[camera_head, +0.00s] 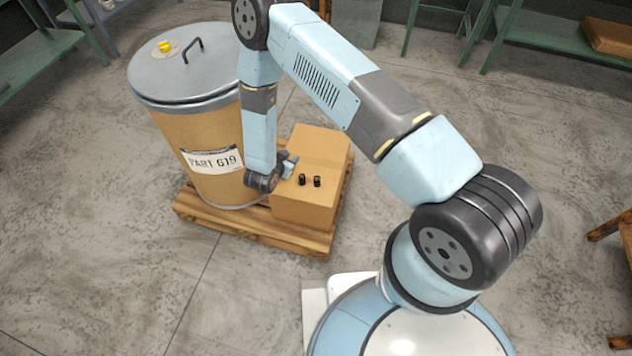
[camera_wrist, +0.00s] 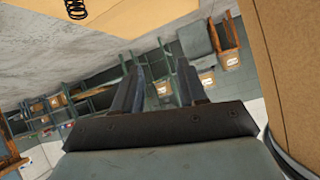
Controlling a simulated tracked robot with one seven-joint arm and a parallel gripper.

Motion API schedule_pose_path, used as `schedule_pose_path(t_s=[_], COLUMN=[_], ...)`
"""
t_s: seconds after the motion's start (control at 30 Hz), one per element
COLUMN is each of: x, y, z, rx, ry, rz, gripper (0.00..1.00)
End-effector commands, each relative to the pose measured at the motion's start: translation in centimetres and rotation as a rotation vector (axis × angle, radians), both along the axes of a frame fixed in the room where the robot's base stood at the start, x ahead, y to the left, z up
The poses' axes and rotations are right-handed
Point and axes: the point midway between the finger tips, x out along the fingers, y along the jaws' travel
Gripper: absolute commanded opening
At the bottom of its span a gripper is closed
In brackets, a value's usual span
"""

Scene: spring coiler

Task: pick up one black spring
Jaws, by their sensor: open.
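Two small black springs stand upright side by side on top of a cardboard box, the left spring (camera_head: 302,179) and the right spring (camera_head: 317,181). One black spring (camera_wrist: 76,9) also shows at the top left edge of the wrist view, on the box top (camera_wrist: 130,14). My gripper (camera_head: 291,165) is just left of the springs in the head view, close over the box, and partly hidden by my wrist. In the wrist view my gripper's two fingers (camera_wrist: 160,88) are apart with nothing between them.
The cardboard box (camera_head: 305,207) stands on a wooden pallet (camera_head: 230,228) beside a tall drum (camera_head: 205,140) with a grey lid, a handle and a yellow cap. The drum's side fills the wrist view's right edge. Green shelves (camera_head: 540,45) stand at the back. Open floor surrounds the pallet.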

Motion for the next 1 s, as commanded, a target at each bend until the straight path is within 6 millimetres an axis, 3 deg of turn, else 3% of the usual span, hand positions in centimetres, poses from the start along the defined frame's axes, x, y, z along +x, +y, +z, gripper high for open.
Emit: schedule_pose_path(t_s=[0.03, 0.2, 0.47, 0.63, 1.0], x=[-1.6, -5.7, -9.3, -8.7, -4.1], y=[-0.6, -2.3, -4.0, -4.9, -8.0], z=[-1.9, -5.6, -8.2, -8.9, -11.2], rx=[-0.035, -0.142, -0.233, -0.245, -0.244], ry=[-0.001, -0.033, -0.064, -0.070, -0.068], rz=[-0.009, -0.040, -0.058, -0.062, -0.062], gripper=[0.42, 0.42, 0.42, 0.42, 0.42])
